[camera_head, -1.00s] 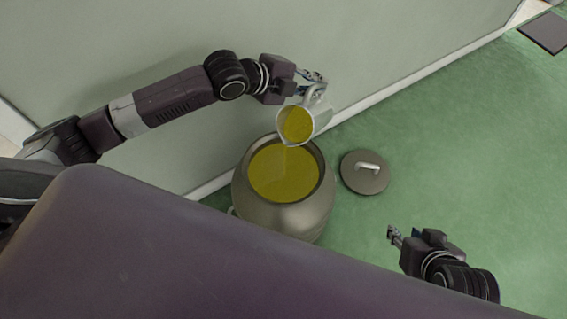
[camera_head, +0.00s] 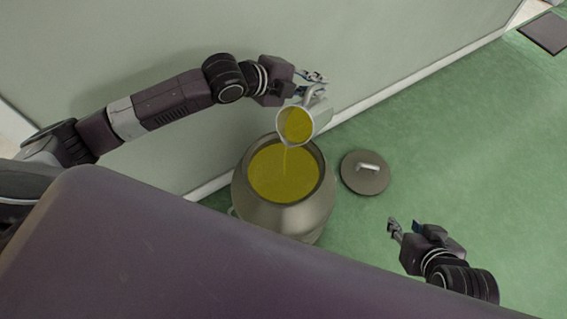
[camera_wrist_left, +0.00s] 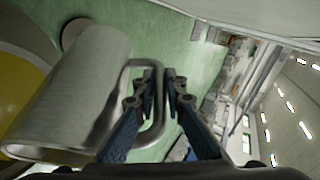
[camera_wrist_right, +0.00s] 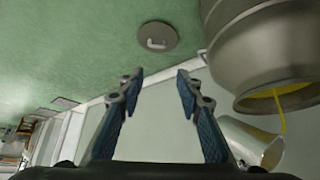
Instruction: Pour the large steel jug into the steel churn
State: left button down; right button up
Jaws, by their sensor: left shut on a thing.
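The large steel jug (camera_head: 317,119) hangs tilted above the steel churn (camera_head: 284,217), its mouth facing down and toward the churn. Yellow-green oil shows in the jug, and a thin stream runs from its lip into the churn's open mouth. Oil stands inside the churn below its rim. My left gripper (camera_head: 315,82) is shut on the jug's handle, which shows between its fingers in the left wrist view (camera_wrist_left: 158,85). My right gripper (camera_head: 404,228) is open and empty, low to the right of the churn. The stream also shows in the right wrist view.
The churn's round lid (camera_head: 365,180) with a light handle lies on the green floor just right of the churn. A pale wall (camera_head: 400,40) runs close behind the churn and jug. The floor to the right is clear, with a dark mat (camera_head: 545,32) far off.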

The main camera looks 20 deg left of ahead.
pick_arm(q)
jog(key=shift+r, duration=0.15)
pick_arm(e)
jog(key=shift+w, duration=0.2)
jog(key=shift+w+a+r, duration=0.1)
jog(key=shift+w+r, duration=0.1)
jog(key=shift+w, duration=0.05)
jog(key=shift+w+r+t, duration=0.1)
jog(key=shift+w+t, duration=0.05)
jog(key=shift+t, duration=0.15)
jog(key=shift+w+a+r, duration=0.15)
jog(key=shift+w, duration=0.1)
jog(key=shift+w, duration=0.1)
pick_arm(q)
jog(key=shift+s+r+t+b, duration=0.1)
jog(key=shift+s+t+b, duration=0.05)
jog(key=shift+t+b, duration=0.15)
pick_arm(e)
jog(key=shift+w+a+r+t, duration=0.25)
jog(key=shift+w+r+t, duration=0.15)
jog(key=shift+w+r, duration=0.2)
jog(key=shift+w+a+r+t+y, duration=0.15)
jog(key=shift+w+r+t, duration=0.05)
jog(key=shift+w, duration=0.15)
jog(key=shift+w+a+r+t+y, duration=0.1)
jog(key=shift+w+r+t+y, duration=0.1)
jog(key=shift+w, duration=0.15)
